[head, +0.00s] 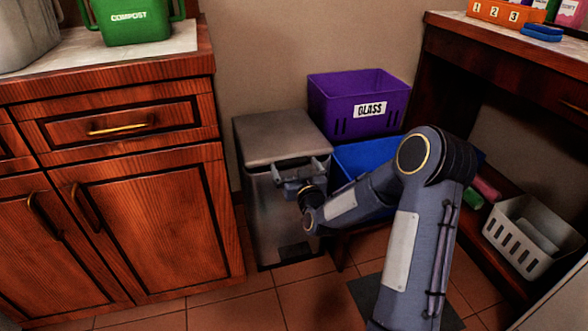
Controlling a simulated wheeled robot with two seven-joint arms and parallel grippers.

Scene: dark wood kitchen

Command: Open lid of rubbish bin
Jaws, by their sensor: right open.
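The rubbish bin (268,215) is a grey metal box standing on the tiled floor beside the wooden cabinet. Its flat lid (280,137) is closed. A dark pedal (294,252) shows at the foot of its front. My right gripper (300,168) is open at the upper front of the bin, just below the lid's front edge. The picture does not show clearly whether its fingers touch the lid. My right arm comes in from the lower right and bends down towards the bin. My left gripper is not in view.
A purple bin marked GLASS (335,105) and a blue bin (352,158) stand right of the rubbish bin. The wooden cabinet (140,225) closes off the left. A white basket (528,240) sits at the right under the desk (500,55).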

